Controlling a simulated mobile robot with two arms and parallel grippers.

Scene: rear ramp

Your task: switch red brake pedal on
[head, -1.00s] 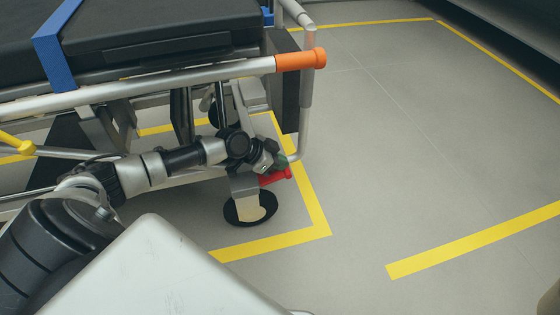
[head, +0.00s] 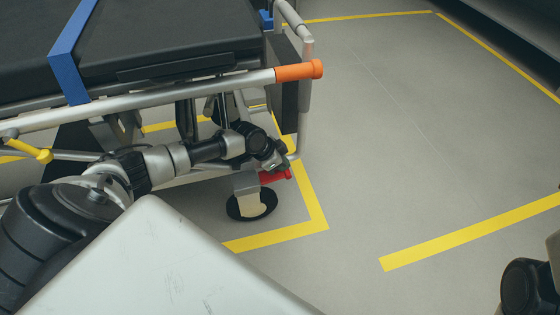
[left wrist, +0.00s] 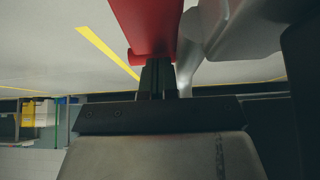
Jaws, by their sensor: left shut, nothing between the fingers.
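The red brake pedal (head: 275,176) sits low at the stretcher's end, just above a black caster wheel (head: 240,206). It fills the top middle of the left wrist view (left wrist: 148,28). My left gripper (head: 280,163) is right over the pedal in the head view and partly covers it. In the left wrist view its fingers (left wrist: 158,72) are shut with nothing between them, and their tips lie at the pedal's near edge. I cannot tell whether they press on it.
The stretcher's side rail (head: 180,96) with an orange end (head: 298,72) runs above my left arm. A yellow bar (head: 28,149) is at the left.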

